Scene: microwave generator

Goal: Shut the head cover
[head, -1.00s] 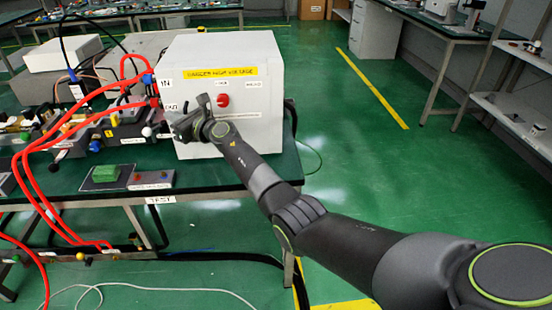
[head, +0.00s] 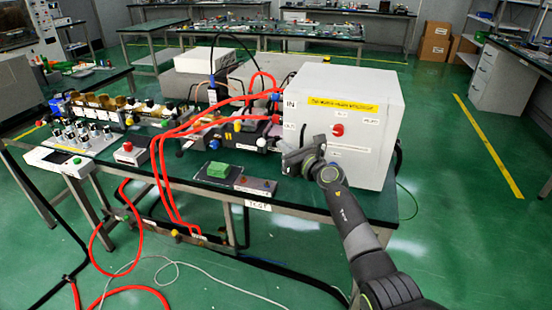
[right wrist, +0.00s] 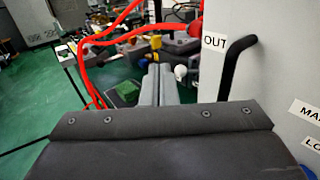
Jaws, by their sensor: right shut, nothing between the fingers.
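A white box (head: 365,110) with a yellow warning label and a red knob stands at the right end of the green table. I cannot tell for sure which part is the head cover. My right gripper (head: 290,158) is shut and empty, in front of the box's lower left front. In the right wrist view its fingers (right wrist: 160,85) are pressed together and point past the box face. A black bent bar (right wrist: 237,62) stands out from that face next to the OUT label (right wrist: 214,41), to the right of the fingers. My left gripper is not in view.
Red cables (head: 165,165) loop from the box's left side over the table (head: 300,205) and down to the floor. A green block (head: 218,169) and a small grey box (head: 255,186) lie near the front edge.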

